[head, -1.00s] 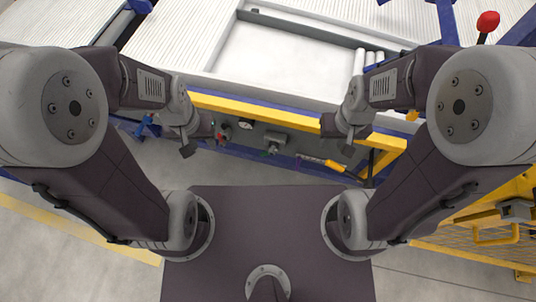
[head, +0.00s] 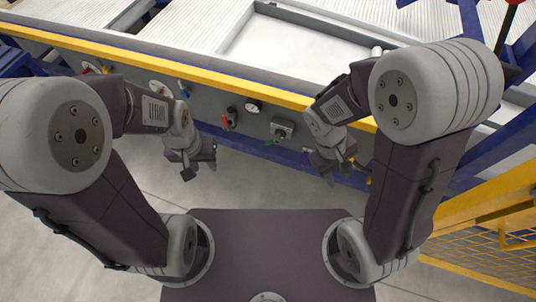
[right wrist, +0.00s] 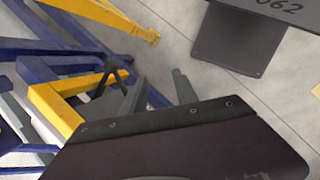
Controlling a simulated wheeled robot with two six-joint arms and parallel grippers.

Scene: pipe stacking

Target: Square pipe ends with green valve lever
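A green lever (head: 270,142) sits on a grey valve box (head: 283,129) on the front panel of the bench, below its yellow rail. A white pipe end (head: 377,51) shows at the right of the tray, mostly hidden by my right arm. My right gripper (head: 328,166) hangs in front of the panel, to the right of and below the green lever, apart from it. In the right wrist view its two grey fingers (right wrist: 158,92) stand apart with nothing between them. My left gripper (head: 198,165) hangs left of the lever; its finger gap is not clear.
A red lever (head: 230,118) and a round gauge (head: 253,106) sit left of the green lever. A yellow rail (head: 200,80) runs along the bench edge. A yellow mesh fence (head: 490,235) stands at the right. The floor before the bench is clear.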

